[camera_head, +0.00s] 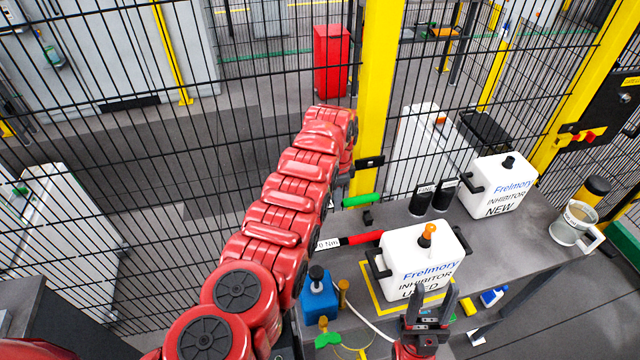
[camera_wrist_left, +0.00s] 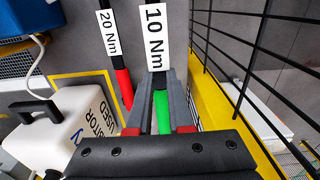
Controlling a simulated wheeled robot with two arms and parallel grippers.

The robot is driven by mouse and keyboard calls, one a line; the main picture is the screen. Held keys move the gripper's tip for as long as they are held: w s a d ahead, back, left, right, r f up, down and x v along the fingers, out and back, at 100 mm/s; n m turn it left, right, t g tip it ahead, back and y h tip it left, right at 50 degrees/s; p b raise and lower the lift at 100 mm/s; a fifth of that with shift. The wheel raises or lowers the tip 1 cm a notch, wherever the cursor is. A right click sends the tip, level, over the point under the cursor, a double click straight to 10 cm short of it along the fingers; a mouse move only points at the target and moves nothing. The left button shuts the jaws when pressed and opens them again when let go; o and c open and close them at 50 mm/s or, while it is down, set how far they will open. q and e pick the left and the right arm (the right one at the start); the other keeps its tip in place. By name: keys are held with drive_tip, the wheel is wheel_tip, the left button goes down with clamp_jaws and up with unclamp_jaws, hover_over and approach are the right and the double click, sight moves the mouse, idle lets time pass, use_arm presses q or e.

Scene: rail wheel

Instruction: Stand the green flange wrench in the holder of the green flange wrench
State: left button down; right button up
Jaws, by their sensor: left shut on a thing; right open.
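The green flange wrench has a green handle (camera_head: 362,201) and a white 10 Nm label, clear in the left wrist view (camera_wrist_left: 154,38). My left gripper (camera_wrist_left: 163,85) is shut on its green handle. In the head view my left arm hides most of this gripper and part of the wrench. Two black cups (camera_head: 422,201) (camera_head: 443,196) with white labels stand upright on the table behind the white used canister; which one is the green wrench's holder I cannot tell. My right gripper (camera_head: 429,297) is open and empty in front of that canister.
A red-handled wrench (camera_head: 365,237) marked 20 Nm lies beside the green one. The used canister (camera_head: 421,262), new canister (camera_head: 500,187), blue bottle (camera_head: 318,302) and mug (camera_head: 572,224) stand on the table (camera_head: 500,250). A wire fence with a yellow post (camera_head: 376,90) rises behind.

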use_arm(q)
drive_tip(key=shift+a+f, duration=0.1)
drive_tip(key=shift+a, duration=0.05)
drive_tip(key=shift+f, duration=0.1)
idle(0.3)
drive_tip(key=b, duration=0.4)
hover_over(334, 229)
drive_tip(key=shift+f, duration=2.45)
drive_tip(key=shift+a+b, duration=0.1)
drive_tip(key=shift+b, duration=0.25)
drive_tip(key=shift+f+b, duration=0.7)
drive_tip(key=shift+f, duration=0.15)
drive_tip(key=c, duration=0.8)
unclamp_jaws()
drive_tip(key=shift+o, duration=0.2)
